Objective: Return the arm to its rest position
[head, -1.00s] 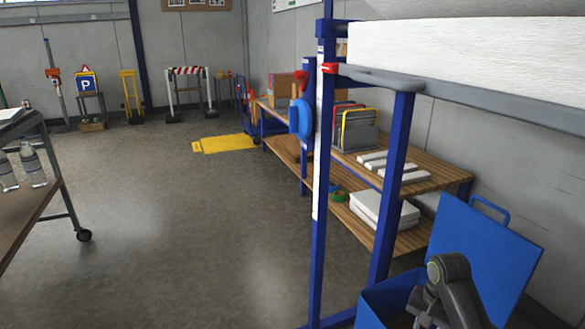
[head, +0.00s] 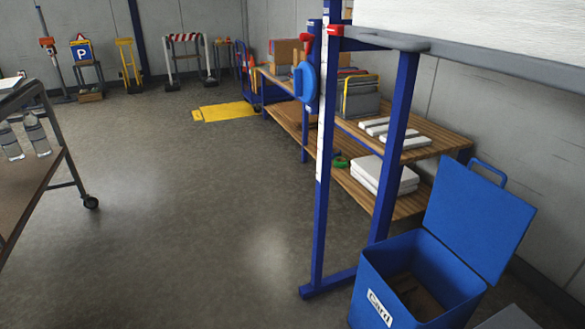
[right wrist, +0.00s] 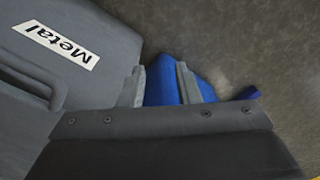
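My right gripper (right wrist: 159,76) shows in the right wrist view with its two grey fingers apart. A blue surface (right wrist: 164,88) shows between and behind the fingers. I see no object clearly pinched there. A grey bin labelled "Metal" (right wrist: 62,45) lies close on the left of that view. Neither gripper shows in the head view, and my left gripper is not seen at all.
An open blue bin labelled "Card" (head: 379,308) stands at the lower right, its lid (head: 478,220) raised. Behind it are a blue frame (head: 328,286) and a wooden workbench (head: 440,151). A wheeled trolley (head: 72,187) stands left. The middle floor (head: 190,225) is clear.

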